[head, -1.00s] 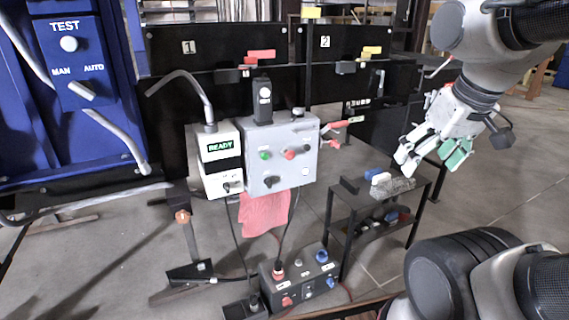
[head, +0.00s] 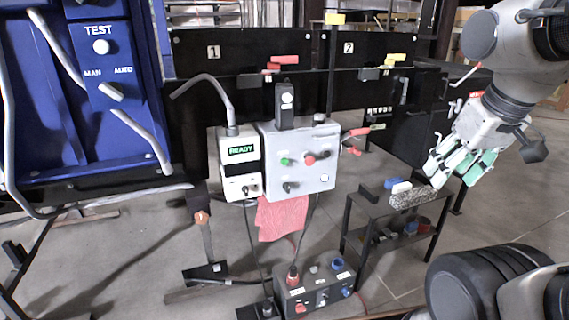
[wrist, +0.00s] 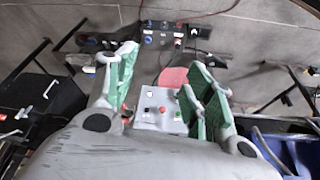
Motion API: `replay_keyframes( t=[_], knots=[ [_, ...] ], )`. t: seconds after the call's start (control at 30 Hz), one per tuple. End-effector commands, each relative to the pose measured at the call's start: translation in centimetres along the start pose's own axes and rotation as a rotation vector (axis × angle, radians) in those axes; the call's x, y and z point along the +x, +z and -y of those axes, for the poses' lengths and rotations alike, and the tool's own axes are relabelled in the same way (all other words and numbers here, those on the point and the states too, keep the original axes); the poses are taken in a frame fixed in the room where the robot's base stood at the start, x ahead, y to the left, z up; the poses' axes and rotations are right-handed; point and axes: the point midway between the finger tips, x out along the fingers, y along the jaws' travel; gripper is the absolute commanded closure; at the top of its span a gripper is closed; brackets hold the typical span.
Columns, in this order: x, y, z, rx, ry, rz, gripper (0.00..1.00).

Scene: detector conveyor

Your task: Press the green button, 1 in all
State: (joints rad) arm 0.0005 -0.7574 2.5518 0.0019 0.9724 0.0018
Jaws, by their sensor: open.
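The green button (head: 285,161) is on the front of a grey control box (head: 316,178), at the upper left of its face, left of a red button (head: 310,160). In the wrist view the green button (wrist: 178,115) shows beside the right finger, and the grey box (wrist: 150,124) lies between the fingers. My gripper (head: 455,176) is open and empty, with green finger pads. In the head view it is well to the right of the box, above a small black table, and touches nothing.
A white box with a READY display (head: 241,150) stands left of the control box. A red cloth (head: 283,217) hangs below. A black floor box (head: 318,290) with knobs and a small black table (head: 385,212) stand nearby. A blue TEST cabinet (head: 75,120) is at left.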

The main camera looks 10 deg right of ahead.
Motion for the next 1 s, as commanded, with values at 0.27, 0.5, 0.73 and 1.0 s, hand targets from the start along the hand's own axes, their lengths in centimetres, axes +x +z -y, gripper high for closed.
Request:
replay_keyframes(
  t=[0.27, 0.5, 0.73, 1.0],
  knots=[
    [0.00, 0.00, 0.00, 0.000, 0.000, 0.000, 1.00],
    [0.00, 0.00, 0.00, 0.000, 0.000, 0.000, 1.00],
    [0.00, 0.00, 0.00, 0.000, 0.000, 0.000, 1.00],
    [0.00, 0.00, 0.00, 0.000, 0.000, 0.000, 1.00]
  ],
)
